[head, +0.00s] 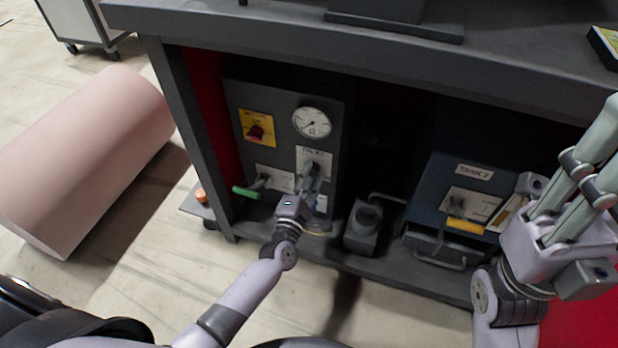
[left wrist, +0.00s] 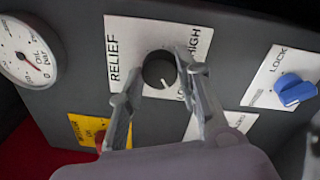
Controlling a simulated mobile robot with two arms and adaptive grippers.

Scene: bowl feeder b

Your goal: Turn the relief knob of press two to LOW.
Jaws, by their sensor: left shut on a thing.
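The relief knob (left wrist: 158,70) is black and round with a white pointer mark. It sits on a white plate (left wrist: 128,38) marked RELIEF, HIGH and a partly hidden word beginning LO. The pointer is turned to the lower right in the left wrist view, towards that LO word. My left gripper (left wrist: 162,82) is shut on the knob, one finger at each side. In the head view my left gripper (head: 311,178) reaches the panel below the gauge and covers the knob. My right gripper (head: 597,160) is raised at the right, away from the panel; its fingertips run towards the edge.
An oil gauge (head: 312,122), a red switch (head: 256,132) on a yellow plate and a green-handled valve (head: 246,192) are close by. A blue lock lever (left wrist: 293,90) is beside the knob. Right of these stands the TANK 2 box (head: 440,175). The bench top (head: 250,22) overhangs them.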

